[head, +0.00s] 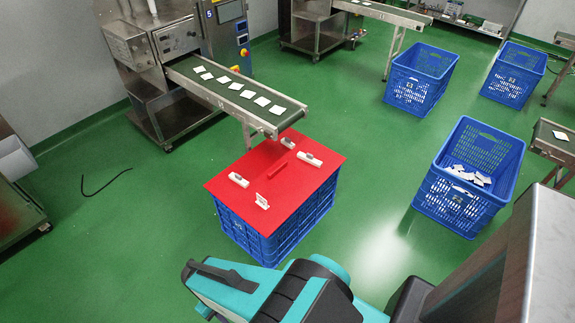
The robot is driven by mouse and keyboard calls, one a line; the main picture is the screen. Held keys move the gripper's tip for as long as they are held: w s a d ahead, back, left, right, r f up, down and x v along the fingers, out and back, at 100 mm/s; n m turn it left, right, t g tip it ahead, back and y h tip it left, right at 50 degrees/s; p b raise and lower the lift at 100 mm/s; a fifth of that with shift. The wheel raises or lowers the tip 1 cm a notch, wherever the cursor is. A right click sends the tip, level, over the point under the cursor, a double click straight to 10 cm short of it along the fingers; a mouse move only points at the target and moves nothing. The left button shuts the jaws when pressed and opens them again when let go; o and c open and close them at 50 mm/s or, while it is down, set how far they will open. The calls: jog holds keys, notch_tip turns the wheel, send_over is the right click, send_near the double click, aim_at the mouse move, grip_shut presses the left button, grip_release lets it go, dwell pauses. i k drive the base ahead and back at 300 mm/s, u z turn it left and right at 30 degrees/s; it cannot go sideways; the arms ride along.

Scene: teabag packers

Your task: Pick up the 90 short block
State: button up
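A red board (225,187) lies on top of a blue crate (288,237). Small white blocks rest on it: one with a dark grey patch at the back (288,143), one at the right (309,159), one at the left (238,180). A fourth white piece with faint marks stands at the front (262,201). A slim red bar (277,167) lies mid-board. The marks are too small to read, so I cannot tell which is the 90 short block. My teal and black arm shows at the bottom, in front of the crate; my gripper is not visible.
A conveyor (200,91) with several white packets ends just behind the board. Other blue crates (468,178) (420,78) (513,72) stand to the right, some holding white packets. A black cable (105,183) lies on the green floor at left. Floor around the crate is mostly clear.

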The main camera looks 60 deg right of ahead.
aim_at(286, 142)
jog(key=u, duration=1.4)
jog(key=k, duration=0.1)
jog(key=z, duration=3.1)
jog(key=i, duration=0.5)
jog(key=z, duration=0.05)
jog(key=k, duration=0.6)
jog(key=u, duration=0.35)
jog(key=i, duration=0.2)
jog(key=z, duration=0.25)
